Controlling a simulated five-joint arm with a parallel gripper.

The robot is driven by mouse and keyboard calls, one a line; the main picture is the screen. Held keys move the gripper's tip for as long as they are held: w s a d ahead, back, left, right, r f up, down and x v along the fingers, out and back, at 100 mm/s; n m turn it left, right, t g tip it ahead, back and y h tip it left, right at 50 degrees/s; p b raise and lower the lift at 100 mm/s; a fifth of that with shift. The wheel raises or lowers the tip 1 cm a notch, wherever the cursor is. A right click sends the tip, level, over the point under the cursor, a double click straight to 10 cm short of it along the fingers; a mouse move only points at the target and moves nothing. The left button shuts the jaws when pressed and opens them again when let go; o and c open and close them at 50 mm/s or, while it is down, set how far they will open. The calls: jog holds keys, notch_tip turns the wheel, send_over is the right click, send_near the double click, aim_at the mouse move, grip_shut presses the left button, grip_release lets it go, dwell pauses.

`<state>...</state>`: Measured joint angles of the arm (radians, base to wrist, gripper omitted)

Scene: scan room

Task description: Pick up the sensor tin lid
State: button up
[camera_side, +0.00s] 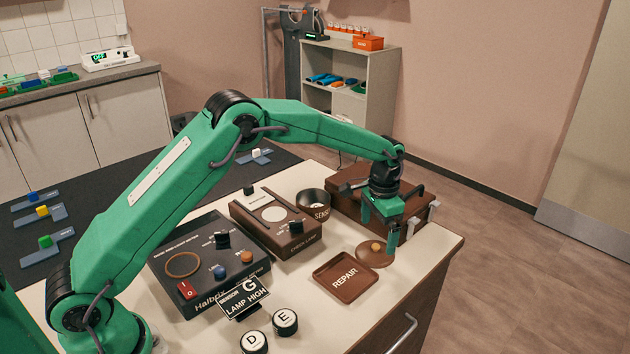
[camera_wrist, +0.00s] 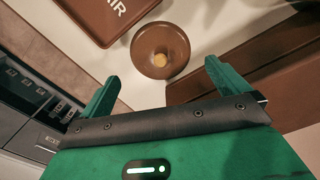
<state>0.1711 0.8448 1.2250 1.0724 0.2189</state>
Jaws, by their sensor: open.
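The sensor tin lid (camera_side: 369,259) is a brown round disc with a small tan knob, lying flat on the pale worktop beside the REPAIR tray. It shows whole in the wrist view (camera_wrist: 147,42), just beyond my fingertips and roughly centred between them. My gripper (camera_side: 379,222) points down above the lid, with open, empty jaws clear of it. In the wrist view my gripper (camera_wrist: 164,78) has its two green fingers wide apart. The dark round tin marked SENS (camera_side: 316,211) stands open-topped to the left of my gripper, its label partly cut off.
The brown REPAIR tray (camera_side: 325,291) lies close left of the lid. A brown case (camera_side: 345,190) stands behind my gripper. A check lamp box (camera_side: 297,245) and a dark control panel (camera_side: 197,295) stand further left. The worktop's right edge (camera_side: 440,255) is near.

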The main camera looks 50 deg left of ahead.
aim_at(376, 245)
jog(key=shift+f, duration=0.1)
jog(key=shift+f, duration=2.55)
